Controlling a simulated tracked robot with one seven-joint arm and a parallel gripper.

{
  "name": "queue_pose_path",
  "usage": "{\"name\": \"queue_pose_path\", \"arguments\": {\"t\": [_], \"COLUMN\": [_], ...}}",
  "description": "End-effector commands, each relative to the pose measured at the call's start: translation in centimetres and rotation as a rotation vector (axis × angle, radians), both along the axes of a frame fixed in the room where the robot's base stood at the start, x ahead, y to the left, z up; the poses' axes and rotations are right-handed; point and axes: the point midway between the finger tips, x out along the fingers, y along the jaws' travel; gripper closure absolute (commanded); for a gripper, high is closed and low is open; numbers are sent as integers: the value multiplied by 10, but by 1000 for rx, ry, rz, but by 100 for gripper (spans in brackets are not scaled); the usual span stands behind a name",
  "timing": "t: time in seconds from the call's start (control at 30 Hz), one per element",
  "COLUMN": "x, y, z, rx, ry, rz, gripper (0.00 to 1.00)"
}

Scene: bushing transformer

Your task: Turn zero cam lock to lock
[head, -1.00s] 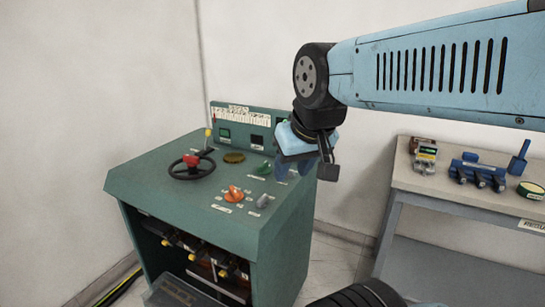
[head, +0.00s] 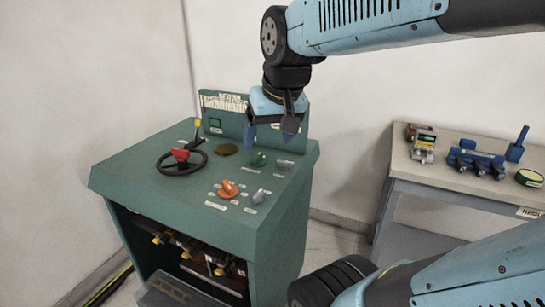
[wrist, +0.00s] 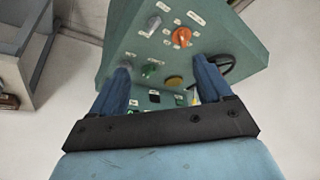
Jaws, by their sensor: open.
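The green console (head: 150,205) has several controls on its sloped top; the labels are too small to read, so I cannot tell which is the zero cam lock. An orange knob (head: 229,189) and a grey knob (head: 260,195) sit near the front right. A green knob (head: 259,159) and a second grey knob (head: 284,165) are behind them. The orange knob (wrist: 182,36) and green knob (wrist: 149,70) also show in the wrist view. My gripper (head: 266,138) is open and empty, fingers pointing down above the console's back right, apart from the knobs.
A black handwheel with a red centre (head: 183,161) and a brass disc (head: 227,149) are on the console's left and middle. An upright panel (head: 215,123) rises at its back. A workbench (head: 405,165) with tools stands to the right, with a floor gap between.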

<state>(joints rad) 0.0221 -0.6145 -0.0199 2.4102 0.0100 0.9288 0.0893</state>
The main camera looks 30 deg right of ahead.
Motion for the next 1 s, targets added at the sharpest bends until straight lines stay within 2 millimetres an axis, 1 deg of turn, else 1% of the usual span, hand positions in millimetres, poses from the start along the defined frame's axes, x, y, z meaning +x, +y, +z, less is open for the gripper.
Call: {"name": "queue_pose_path", "arguments": {"t": [0.03, 0.17, 0.37, 0.5, 0.57, 0.7, 0.8, 0.9, 1.0], "x": [14, 46, 95, 129, 142, 174, 192, 207, 216], "y": [-7, -23, -53, -77, -87, -114, -132, -147, -158], "z": [1, 3, -3, -14, -19, -36, -49, -61, -69], "rx": [16, 54, 101, 126, 134, 149, 155, 157, 159], "ry": [25, 82, 165, 223, 247, 302, 337, 363, 382], "rz": [-38, -134, -287, -395, -443, -553, -627, -686, -729], "gripper": [21, 21, 21, 21, 21, 21, 21, 21, 21]}}
